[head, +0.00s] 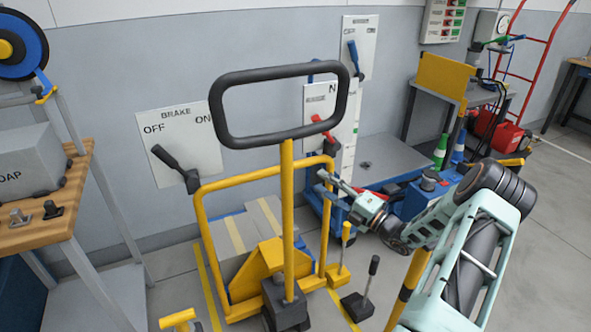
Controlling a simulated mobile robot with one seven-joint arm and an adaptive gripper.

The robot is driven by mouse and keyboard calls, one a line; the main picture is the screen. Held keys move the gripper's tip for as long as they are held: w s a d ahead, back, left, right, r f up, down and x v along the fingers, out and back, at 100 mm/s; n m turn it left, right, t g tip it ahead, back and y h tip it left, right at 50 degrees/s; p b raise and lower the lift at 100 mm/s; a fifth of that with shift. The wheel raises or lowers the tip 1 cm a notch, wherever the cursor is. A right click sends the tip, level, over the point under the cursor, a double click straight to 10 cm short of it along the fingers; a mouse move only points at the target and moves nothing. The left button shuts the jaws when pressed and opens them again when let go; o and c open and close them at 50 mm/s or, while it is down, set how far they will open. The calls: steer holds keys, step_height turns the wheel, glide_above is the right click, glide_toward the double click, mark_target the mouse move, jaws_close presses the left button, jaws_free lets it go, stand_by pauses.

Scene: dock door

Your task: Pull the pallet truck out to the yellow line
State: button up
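The pallet truck (287,225) has a yellow frame, an upright yellow post and a black loop handle (216,112) at its top. It stands in front of the grey wall, with a grey block with yellow stripes (245,232) behind its frame. Yellow lines (208,290) run along the floor on both sides of it. My gripper (320,181) is at the upper right of the yellow frame, below and right of the loop handle. Its two fingers look apart. Whether they touch the frame is unclear.
A brake panel (168,125) on the wall has a dark lever (172,165) leaning toward OFF. A wooden bench (40,225) stands left. A small black pedal-like lever (372,270) is on the floor at right. A blue cart (400,200) and red hand truck (545,45) stand behind my arm.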

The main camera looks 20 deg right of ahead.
mark_target(299, 166)
steer(key=b+x, duration=0.1)
steer(key=x, duration=0.9)
steer(key=shift+w+a+r+b, duration=0.1)
steer(key=shift+w+a+b, duration=0.05)
steer(key=shift+w+b, duration=0.25)
jaws_close()
